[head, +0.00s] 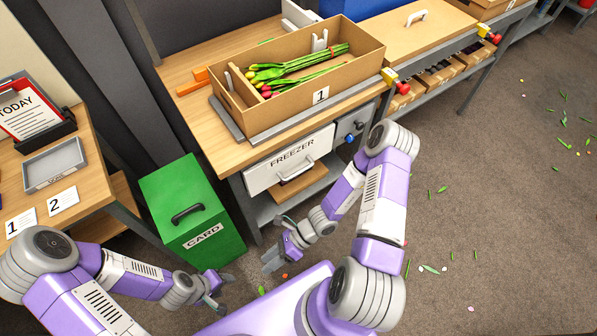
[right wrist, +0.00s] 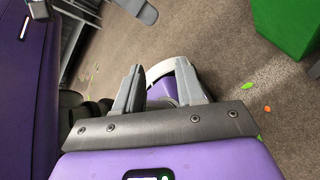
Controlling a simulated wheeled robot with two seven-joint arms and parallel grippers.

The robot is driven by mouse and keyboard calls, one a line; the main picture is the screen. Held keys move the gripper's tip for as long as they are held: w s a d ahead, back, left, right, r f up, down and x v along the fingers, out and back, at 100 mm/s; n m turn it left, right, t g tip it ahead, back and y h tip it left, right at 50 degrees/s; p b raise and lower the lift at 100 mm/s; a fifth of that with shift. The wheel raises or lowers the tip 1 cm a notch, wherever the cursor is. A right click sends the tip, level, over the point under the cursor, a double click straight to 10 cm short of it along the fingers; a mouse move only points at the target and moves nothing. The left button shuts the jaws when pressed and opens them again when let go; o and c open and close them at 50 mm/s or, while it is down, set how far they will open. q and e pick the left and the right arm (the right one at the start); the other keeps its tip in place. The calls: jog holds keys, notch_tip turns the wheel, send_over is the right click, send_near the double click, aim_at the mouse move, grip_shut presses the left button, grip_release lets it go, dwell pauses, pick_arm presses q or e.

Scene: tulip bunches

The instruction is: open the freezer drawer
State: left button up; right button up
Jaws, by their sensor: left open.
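The freezer drawer (head: 287,157) has a white front marked FREEZER and sits under the wooden bench top. Its front looks flush with the bench, so it appears closed. Its light bar handle (head: 297,172) is on the lower part of the front. My right gripper (head: 274,243) is below and in front of the drawer, apart from the handle. In the right wrist view its two fingers (right wrist: 157,85) stand apart with nothing held between them. My left gripper (head: 224,292) is open and empty, low in front of the green bin.
A green CARD bin (head: 195,215) stands left of the drawer. A cardboard box (head: 258,115) marked 1, with tulip bunches, sits on the bench above. A shelf (head: 265,208) is under the drawer. A side table (head: 90,150) is at left. Open floor with leaf scraps lies right.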

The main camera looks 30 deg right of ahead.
jog(key=w+d+r+m+t, duration=0.1)
jog(key=w+d+m+t, duration=0.3)
jog(key=w+m+t, duration=0.6)
jog(key=m+t+h, duration=0.6)
jog(key=m+h, duration=0.5)
jog(key=m, duration=0.7)
send_near(299, 171)
jog(key=w+f, duration=0.1)
jog(key=w, duration=0.2)
jog(key=b+x, duration=0.1)
jog(key=x, duration=0.2)
jog(key=b+x, duration=0.1)
jog(key=x, duration=0.3)
jog(key=shift+a+f, duration=0.15)
jog(key=shift+f, duration=0.1)
grip_shut()
